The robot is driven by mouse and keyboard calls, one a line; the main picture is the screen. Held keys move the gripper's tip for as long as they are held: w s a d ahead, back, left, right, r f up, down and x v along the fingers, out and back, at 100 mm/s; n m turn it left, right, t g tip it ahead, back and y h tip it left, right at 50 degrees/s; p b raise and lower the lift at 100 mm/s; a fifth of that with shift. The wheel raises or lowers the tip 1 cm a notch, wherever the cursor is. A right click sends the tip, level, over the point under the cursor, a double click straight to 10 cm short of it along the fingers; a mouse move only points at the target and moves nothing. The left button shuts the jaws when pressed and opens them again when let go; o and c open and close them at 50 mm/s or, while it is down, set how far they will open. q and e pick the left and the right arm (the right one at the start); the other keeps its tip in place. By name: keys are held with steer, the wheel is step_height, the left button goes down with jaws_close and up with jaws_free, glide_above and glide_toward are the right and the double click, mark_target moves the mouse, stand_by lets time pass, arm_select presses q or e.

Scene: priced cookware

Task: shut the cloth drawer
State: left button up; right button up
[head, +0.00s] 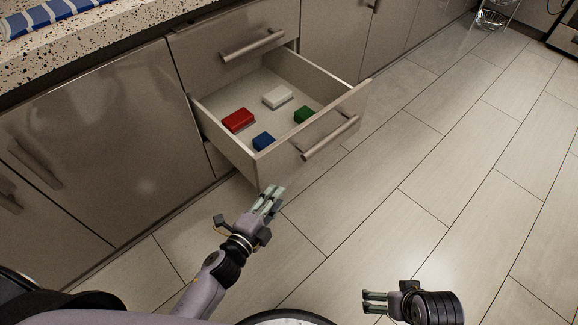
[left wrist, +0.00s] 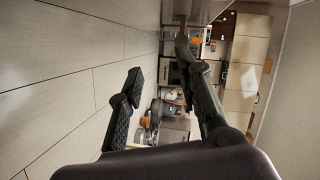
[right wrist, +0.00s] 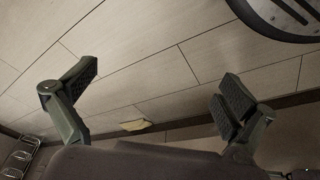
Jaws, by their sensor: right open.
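The cloth drawer (head: 348,112) is pulled well out of the cabinet in the head view, with a bar handle (head: 330,138) on its front. Inside lie a red folded item (head: 238,120), a white one (head: 277,97), a green one (head: 304,115) and a blue one (head: 264,141). My left gripper (head: 272,196) is open and empty, in front of and below the drawer's near corner; its spread fingers show in the left wrist view (left wrist: 165,85). My right gripper (head: 368,301) is open and empty over the floor, well away from the drawer; its fingers show apart in the right wrist view (right wrist: 160,90).
A shut drawer (head: 225,35) with a bar handle sits above the open one. Cabinet doors (head: 100,140) flank it. A speckled countertop (head: 100,45) carries a blue striped cloth (head: 45,18). The tiled floor (head: 440,160) to the right is clear. A wire rack (head: 492,18) stands far back.

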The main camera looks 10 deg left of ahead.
mark_target(291, 152)
arm_select(q)
steer(key=r+m, duration=0.1)
steer(key=d+r+m+t+h+b, duration=0.1)
steer(key=r, duration=0.1)
steer(key=r+m+b, duration=0.1)
steer(key=r, duration=0.1)
steer(key=shift+w+d+r+h, duration=0.1)
steer(key=shift+w+d+h, duration=0.1)
steer(key=shift+w+h, duration=0.1)
steer(key=c, duration=0.4)
steer(key=shift+d+r+m, duration=0.1)
steer(key=shift+r+m, duration=0.2)
steer(key=shift+c, duration=0.7)
steer(key=shift+w+d+r, duration=0.1)
steer(key=shift+w+d, duration=0.05)
steer(key=shift+w, duration=0.2)
steer(key=shift+c, duration=0.7)
steer(key=x, duration=0.8)
steer(key=shift+w+r, duration=0.15)
steer(key=shift+w, duration=0.05)
jaws_close()
steer(key=shift+w+a, duration=1.4)
steer(key=shift+w, duration=0.1)
arm_select(e)
steer(key=shift+t, duration=0.5)
steer(key=shift+s+a+r, duration=0.1)
steer(key=shift+s+r, duration=0.05)
steer(key=shift+r, duration=1.05)
steer(key=shift+s+a+r, duration=0.1)
steer(key=shift+r, duration=1.05)
